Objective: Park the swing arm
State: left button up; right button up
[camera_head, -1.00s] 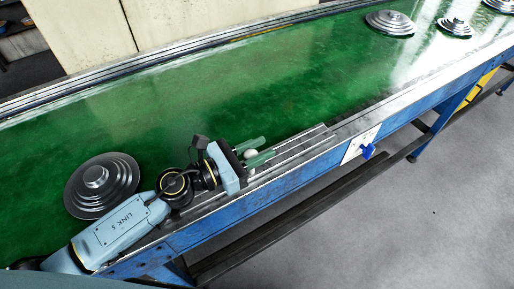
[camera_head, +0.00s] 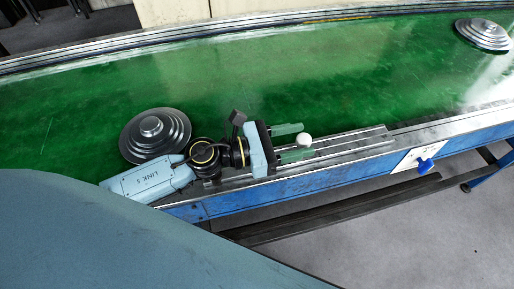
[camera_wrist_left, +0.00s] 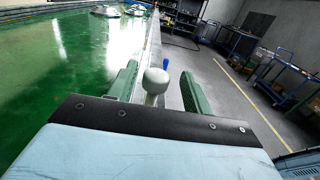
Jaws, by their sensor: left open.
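A white ball knob (camera_head: 304,140) on a short post stands at the belt's near edge, in front of a flat metal rail strip (camera_head: 350,144); I take it for the swing arm's handle. My left gripper (camera_head: 308,141) has two green fingers. It is open, with the knob between the fingers near their tips. In the left wrist view the knob (camera_wrist_left: 155,78) is between the fingers, with visible gaps on both sides, closer to the left finger. The rest of the swing arm is hidden or cannot be told apart. My right gripper is not in view.
A stepped metal disc (camera_head: 152,130) lies on the green belt (camera_head: 330,80) just behind my left wrist. Another disc (camera_head: 484,33) lies far right. A blue handle (camera_head: 425,166) on a white plate is on the side frame. The belt's middle is clear.

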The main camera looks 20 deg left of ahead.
pick_arm(q)
jog(key=b+v, duration=0.3)
jog(key=v, duration=0.5)
jog(key=shift+s+f, duration=0.1)
jog(key=shift+f, duration=0.1)
jog(key=shift+s+a+r, duration=0.2)
jog(key=shift+s+a, duration=0.2)
jog(key=shift+a, duration=0.1)
